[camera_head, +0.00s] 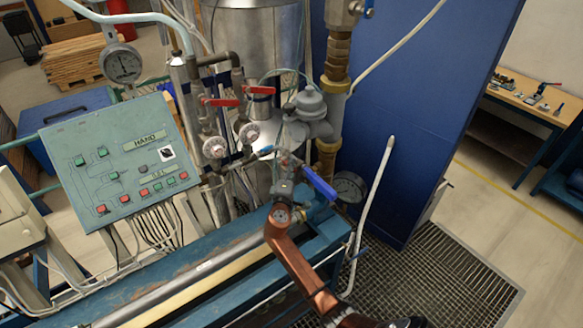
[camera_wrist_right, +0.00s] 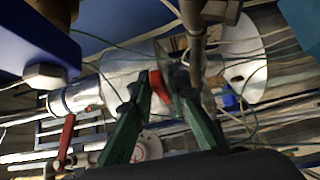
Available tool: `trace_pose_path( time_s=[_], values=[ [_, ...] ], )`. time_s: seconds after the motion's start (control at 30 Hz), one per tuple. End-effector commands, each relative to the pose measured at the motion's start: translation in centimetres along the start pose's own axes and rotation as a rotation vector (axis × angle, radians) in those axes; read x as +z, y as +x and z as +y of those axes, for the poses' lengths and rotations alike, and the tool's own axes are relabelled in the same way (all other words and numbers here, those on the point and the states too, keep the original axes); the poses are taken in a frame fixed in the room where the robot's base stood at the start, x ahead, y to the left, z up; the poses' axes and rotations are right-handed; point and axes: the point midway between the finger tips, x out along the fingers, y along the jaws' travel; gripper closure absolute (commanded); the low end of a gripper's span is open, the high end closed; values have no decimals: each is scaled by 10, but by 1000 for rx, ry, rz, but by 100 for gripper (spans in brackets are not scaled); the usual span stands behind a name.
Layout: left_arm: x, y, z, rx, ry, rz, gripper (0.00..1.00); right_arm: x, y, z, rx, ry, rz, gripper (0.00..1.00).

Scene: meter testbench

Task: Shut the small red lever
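Two red levers show in the head view on the pipes at the centre: a left one (camera_head: 220,102) and a right one (camera_head: 261,90). My right gripper (camera_head: 284,164) is in front of and below them, small and partly lost among the pipes. In the right wrist view its two green fingers (camera_wrist_right: 162,78) stand apart. A red lever piece (camera_wrist_right: 158,86) shows between the fingertips; I cannot tell whether they touch it. Another red lever (camera_wrist_right: 66,138) is at the left of that view. My left gripper is not in view.
A blue handle (camera_head: 320,185) and a dial gauge (camera_head: 350,187) are right of the gripper. Round meters (camera_head: 215,147) sit below the levers. A green control panel (camera_head: 120,160) stands at left, a tall blue panel (camera_head: 420,110) at right. Pipes and thin hoses crowd the centre.

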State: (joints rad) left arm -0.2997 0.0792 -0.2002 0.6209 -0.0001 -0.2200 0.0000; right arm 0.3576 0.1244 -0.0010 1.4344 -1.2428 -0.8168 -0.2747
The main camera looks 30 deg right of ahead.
Motion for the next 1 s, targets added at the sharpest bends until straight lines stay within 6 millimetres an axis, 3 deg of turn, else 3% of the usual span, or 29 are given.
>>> trace_pose_path(
  time_s=[0.2,0.43,1.0],
  values=[
    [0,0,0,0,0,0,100,0,0,0,0,0,0,85],
    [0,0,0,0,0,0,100,0,0,0,-1,0,0,100],
    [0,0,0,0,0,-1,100,0,0,-1,-2,0,-1,100]
  ],
)
